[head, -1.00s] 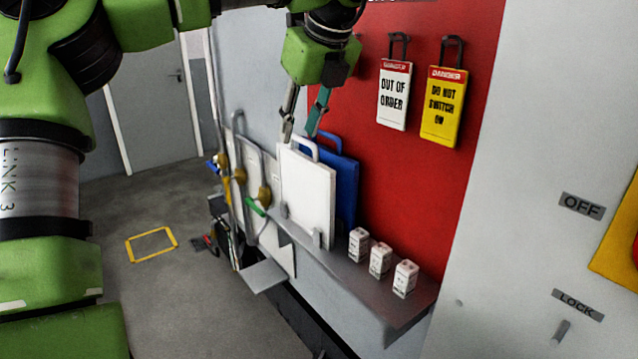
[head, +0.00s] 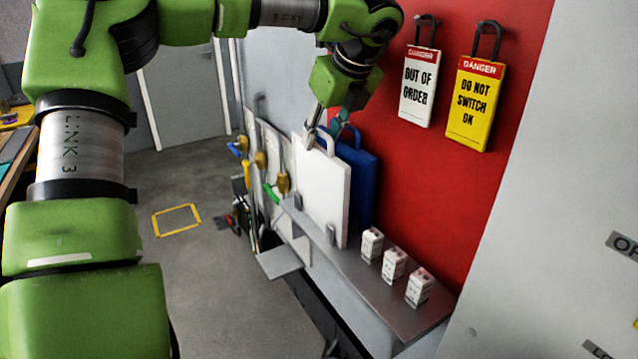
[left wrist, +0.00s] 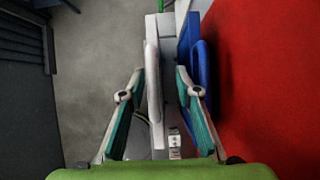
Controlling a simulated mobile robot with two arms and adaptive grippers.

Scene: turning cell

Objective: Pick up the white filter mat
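The white filter mat (head: 322,195) stands upright on a grey shelf, with a handle at its top edge. In the left wrist view the white mat (left wrist: 153,85) shows edge-on between the two fingers. My left gripper (head: 325,131) is at the mat's handle. Its fingers (left wrist: 157,88) are open, one on each side, with gaps to the mat visible. The right-hand finger is between the white mat and a blue mat (head: 364,180). The fingers partly hide the handle in the head view. My right gripper is not in view.
The blue mat stands close behind the white one. Several small white boxes (head: 394,265) stand on the shelf (head: 385,309) to the right. Two tags, white (head: 419,85) and yellow (head: 474,103), hang on the red panel. Valves and pipes (head: 262,160) are to the left.

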